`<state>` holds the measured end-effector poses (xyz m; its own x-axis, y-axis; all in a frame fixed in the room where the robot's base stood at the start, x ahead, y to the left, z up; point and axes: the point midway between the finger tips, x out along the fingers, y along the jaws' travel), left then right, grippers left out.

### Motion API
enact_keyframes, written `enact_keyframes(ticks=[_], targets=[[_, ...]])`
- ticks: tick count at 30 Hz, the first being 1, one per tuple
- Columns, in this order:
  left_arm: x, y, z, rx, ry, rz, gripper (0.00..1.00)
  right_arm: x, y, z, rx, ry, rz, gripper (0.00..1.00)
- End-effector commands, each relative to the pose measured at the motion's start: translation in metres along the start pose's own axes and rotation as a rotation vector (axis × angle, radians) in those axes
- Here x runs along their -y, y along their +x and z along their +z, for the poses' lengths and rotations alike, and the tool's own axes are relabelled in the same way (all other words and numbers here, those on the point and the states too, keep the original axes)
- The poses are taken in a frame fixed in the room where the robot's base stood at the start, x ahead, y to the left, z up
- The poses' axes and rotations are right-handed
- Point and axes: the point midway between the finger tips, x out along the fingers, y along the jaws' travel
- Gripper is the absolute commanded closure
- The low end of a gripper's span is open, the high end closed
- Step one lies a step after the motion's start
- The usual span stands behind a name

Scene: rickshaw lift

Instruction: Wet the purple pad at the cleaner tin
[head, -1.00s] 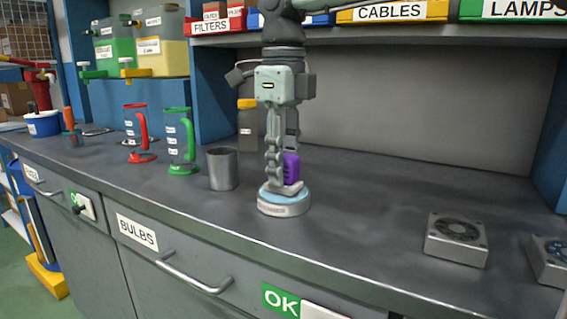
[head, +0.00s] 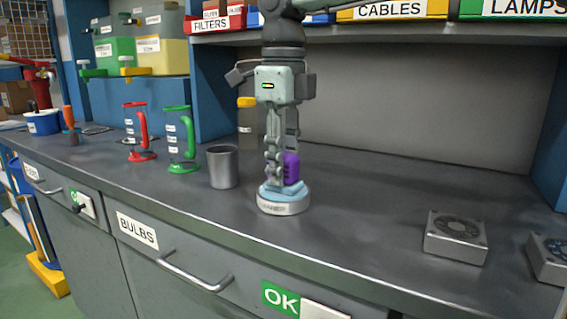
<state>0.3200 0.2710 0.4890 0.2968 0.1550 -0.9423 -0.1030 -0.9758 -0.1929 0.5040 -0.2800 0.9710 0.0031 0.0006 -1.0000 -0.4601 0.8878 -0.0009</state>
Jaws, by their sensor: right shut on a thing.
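The purple pad (head: 291,167) is upright in my right gripper (head: 282,170), which is shut on it. The fingers hide part of the pad. The pad's lower end is on the light blue top of the round cleaner tin (head: 284,205), and the two look in contact. The tin has a grey band with lettering and stands near the front edge of the bench. My left gripper is not in view.
A grey metal cup (head: 222,167) stands just left of the tin. A green-framed jug (head: 181,140) and a red-framed jug (head: 138,133) stand further left. A square fan (head: 456,238) lies at right. The bench between the tin and fan is clear.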

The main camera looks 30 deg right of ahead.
Motion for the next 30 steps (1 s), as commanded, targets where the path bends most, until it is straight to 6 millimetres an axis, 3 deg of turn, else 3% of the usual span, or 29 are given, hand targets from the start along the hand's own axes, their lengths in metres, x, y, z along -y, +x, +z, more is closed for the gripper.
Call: enact_keyframes(ticks=[10, 30], targets=[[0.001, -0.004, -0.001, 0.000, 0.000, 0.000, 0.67, 0.000, -0.003, -0.001, -0.004, 0.000, 0.002, 0.95], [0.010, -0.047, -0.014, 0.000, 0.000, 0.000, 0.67, 0.000, -0.058, 0.000, -0.002, -0.001, 0.001, 0.95]])
